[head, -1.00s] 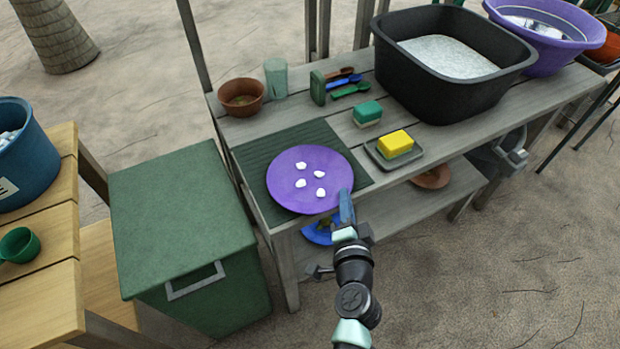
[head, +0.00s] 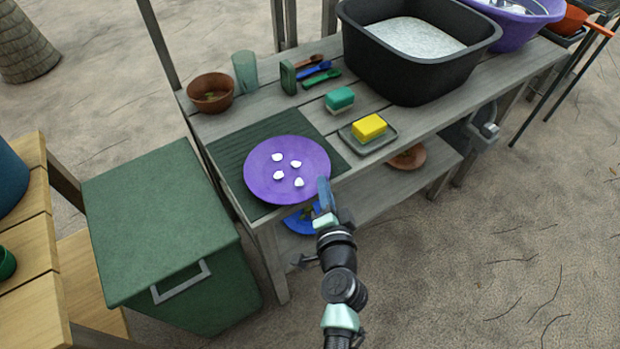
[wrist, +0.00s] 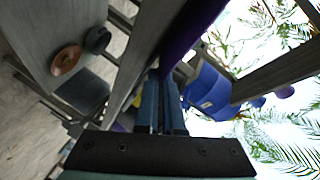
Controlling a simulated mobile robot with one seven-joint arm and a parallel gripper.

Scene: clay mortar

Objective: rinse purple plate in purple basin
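The purple plate (head: 262,178) lies over the dark green ribbed mat (head: 228,150) at the near left of the grey bench, with several white lumps on it. I cannot tell whether it touches the mat. My gripper (head: 324,190) is at the plate's front right rim. In the wrist view my fingers (wrist: 165,85) are close together, with the purple plate (wrist: 190,32) edge-on at their tips; they look shut on its rim. The purple basin (head: 528,38) stands at the bench's far right end, cut by the frame top, with something pale inside.
A black tub (head: 400,75) with greyish contents stands between plate and basin. A yellow sponge (head: 369,127) on a tray, a green sponge (head: 340,99), spoons, a glass (head: 245,72) and a clay bowl (head: 210,92) are on the bench. A green bin (head: 150,210) stands left.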

